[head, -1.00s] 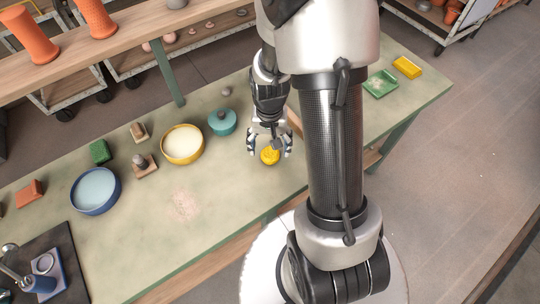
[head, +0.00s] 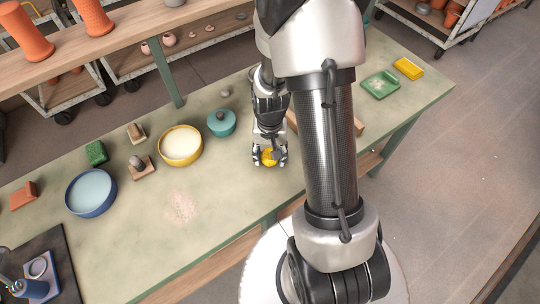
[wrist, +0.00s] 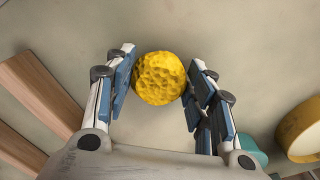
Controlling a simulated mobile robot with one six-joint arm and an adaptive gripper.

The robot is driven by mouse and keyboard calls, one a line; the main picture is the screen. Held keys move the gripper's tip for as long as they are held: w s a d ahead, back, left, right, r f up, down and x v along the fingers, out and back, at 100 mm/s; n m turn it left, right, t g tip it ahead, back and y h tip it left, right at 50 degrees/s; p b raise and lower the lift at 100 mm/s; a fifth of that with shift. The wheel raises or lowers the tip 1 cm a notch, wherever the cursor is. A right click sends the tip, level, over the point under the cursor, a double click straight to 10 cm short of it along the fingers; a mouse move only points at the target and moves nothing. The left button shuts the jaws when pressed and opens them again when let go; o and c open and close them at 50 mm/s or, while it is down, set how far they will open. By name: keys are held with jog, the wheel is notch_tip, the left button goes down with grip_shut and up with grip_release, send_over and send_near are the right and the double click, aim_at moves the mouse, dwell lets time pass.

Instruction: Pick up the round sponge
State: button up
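The round sponge is yellow and pitted. It shows in the head view (head: 269,157) near the front edge of the green-topped table (head: 235,215), and in the wrist view (wrist: 159,78). My gripper (head: 269,162) points down at it. In the wrist view, the fingertips (wrist: 160,72) are on both sides of the sponge, with the pads against it. The gripper looks shut on it. The sponge appears at table level; I cannot tell whether it touches the table.
A yellow bowl (head: 181,130), a teal lidded pot (head: 222,129) and a blue bowl (head: 72,199) stand to the left. A green tray (head: 396,78) and a yellow block (head: 408,68) lie at the right. A wooden piece (head: 358,127) is partly hidden behind my arm.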

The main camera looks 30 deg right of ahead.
jog(key=c, duration=0.4)
jog(key=shift+o, duration=0.2)
notch_tip(320, 180, up, 20)
jog(key=p, duration=0.6)
